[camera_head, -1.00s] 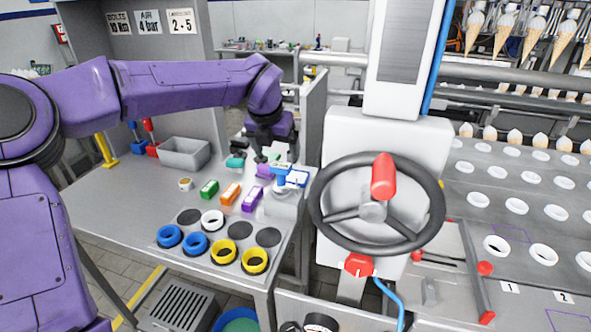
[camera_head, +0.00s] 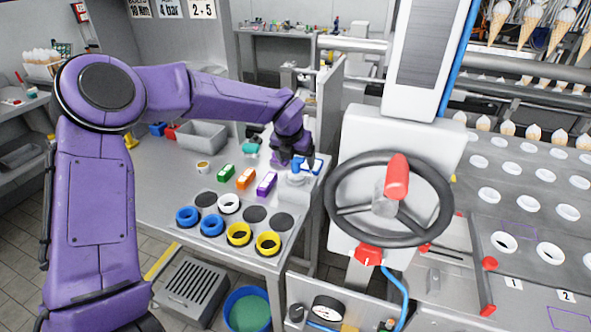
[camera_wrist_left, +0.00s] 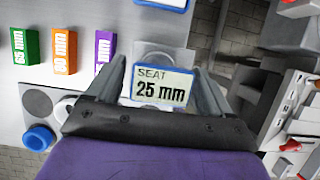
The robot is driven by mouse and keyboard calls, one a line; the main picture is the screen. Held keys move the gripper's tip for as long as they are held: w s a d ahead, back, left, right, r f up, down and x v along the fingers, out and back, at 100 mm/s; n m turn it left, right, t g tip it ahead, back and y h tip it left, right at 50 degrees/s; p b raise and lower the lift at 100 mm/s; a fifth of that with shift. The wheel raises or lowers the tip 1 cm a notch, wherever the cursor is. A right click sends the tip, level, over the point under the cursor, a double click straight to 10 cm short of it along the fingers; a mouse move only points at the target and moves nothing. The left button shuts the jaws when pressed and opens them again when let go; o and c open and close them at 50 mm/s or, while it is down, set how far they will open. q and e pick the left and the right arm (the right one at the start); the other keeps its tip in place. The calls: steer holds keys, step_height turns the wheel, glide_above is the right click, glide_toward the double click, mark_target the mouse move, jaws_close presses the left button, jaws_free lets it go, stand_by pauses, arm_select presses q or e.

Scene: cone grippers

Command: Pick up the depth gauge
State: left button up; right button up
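A blue-framed display (camera_head: 309,167) stands on a grey-white body at the right end of the bench; I take it to be the depth gauge, but cannot be sure. In the left wrist view its white face (camera_wrist_left: 162,87) reads "SEAT 25 mm". My left gripper (camera_head: 290,162) is over it from behind in the head view. In the left wrist view the fingers (camera_wrist_left: 161,88) are wide apart, one on each side of the display, with gaps visible. The lower body is partly hidden by the display. My right gripper is not in view.
Green (camera_head: 225,173), orange (camera_head: 245,179) and purple (camera_head: 266,183) blocks lie left of the gauge. Blue and yellow rings sit at the bench (camera_head: 160,180) front. A grey bin (camera_head: 202,135) stands behind. A large handwheel (camera_head: 388,198) is close on the right.

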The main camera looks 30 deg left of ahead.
arm_select(q)
steer(key=c, duration=0.9)
step_height(320, 180, up, 28)
